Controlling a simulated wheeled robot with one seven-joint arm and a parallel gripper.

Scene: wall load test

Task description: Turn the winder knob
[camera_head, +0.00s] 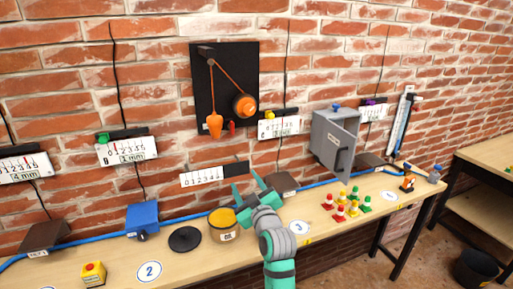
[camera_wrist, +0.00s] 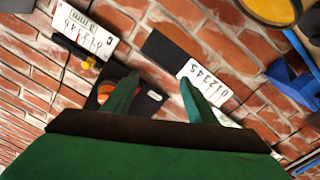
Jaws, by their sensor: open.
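The winder knob (camera_head: 244,105) is a round orange knob on a black wall panel (camera_head: 225,75). A cord runs from it up to a small dark bracket and down to a hanging orange weight (camera_head: 214,125). My gripper (camera_head: 248,188) has green fingers, spread apart and empty. It is in front of the wall, below the panel and apart from the knob. In the wrist view, the panel (camera_wrist: 150,104) lies beyond the fingers (camera_wrist: 160,95). An orange part shows there, partly hidden by the left finger.
A number scale (camera_head: 203,176) is on the wall below the panel. The bench (camera_head: 190,270) holds a yellow-topped pot (camera_head: 222,224), a black disc (camera_head: 185,239), a blue box (camera_head: 142,217) and small coloured cones (camera_head: 340,212). A grey cabinet (camera_head: 331,140) with its door ajar juts out to the right.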

